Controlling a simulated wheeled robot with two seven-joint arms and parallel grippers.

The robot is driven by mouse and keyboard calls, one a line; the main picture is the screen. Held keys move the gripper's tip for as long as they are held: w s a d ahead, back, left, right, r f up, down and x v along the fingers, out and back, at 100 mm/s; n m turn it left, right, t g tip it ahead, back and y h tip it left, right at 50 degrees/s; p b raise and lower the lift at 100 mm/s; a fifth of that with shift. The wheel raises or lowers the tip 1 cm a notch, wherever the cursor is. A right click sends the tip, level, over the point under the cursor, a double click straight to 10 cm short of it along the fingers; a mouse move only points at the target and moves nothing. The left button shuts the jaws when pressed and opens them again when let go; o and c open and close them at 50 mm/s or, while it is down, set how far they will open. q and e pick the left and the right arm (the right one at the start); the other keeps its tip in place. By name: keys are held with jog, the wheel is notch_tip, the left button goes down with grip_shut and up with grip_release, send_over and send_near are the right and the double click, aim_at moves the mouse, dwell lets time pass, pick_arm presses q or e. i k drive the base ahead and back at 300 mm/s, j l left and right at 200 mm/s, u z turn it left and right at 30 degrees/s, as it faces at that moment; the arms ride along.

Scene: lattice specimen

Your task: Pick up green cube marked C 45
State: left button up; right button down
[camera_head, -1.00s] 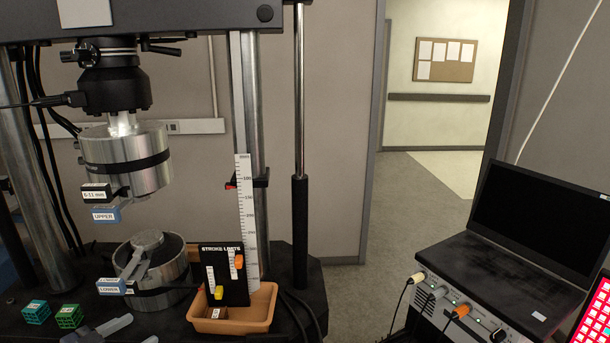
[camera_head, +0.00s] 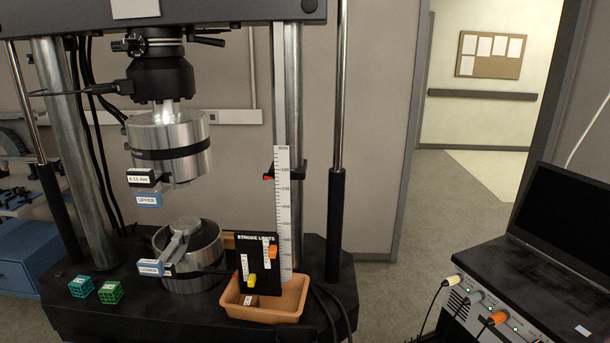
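A green lattice cube (camera_head: 110,292) sits on the black machine base at the lower left. A small white label shows on its top, but its marking is too small to read. A teal lattice cube (camera_head: 81,287) stands just to its left, also with a small unreadable label. Both cubes rest upright, with a narrow gap between them. Neither of my grippers shows in the head view now.
The testing machine's upper platen (camera_head: 168,142) hangs above the lower platen (camera_head: 190,255), right of the cubes. An orange tray (camera_head: 290,305) with a black stroke limits board (camera_head: 252,262) stands farther right. A laptop (camera_head: 570,225) is at the right edge.

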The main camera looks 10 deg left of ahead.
aim_at(113, 296)
jog(key=u, duration=1.55)
jog(key=z, duration=0.6)
jog(key=i+j+z, duration=0.15)
jog(key=z, duration=0.35)
jog(key=j+z, duration=0.75)
jog(key=z, duration=0.2)
jog(key=j+z, duration=0.1)
jog(key=j, duration=0.45)
jog(key=j+z, duration=0.1)
jog(key=j, duration=0.4)
jog(key=k+j+z, duration=0.15)
jog(key=j, duration=0.4)
jog(key=j+z, duration=0.1)
jog(key=j, duration=0.4)
jog(key=k, duration=0.05)
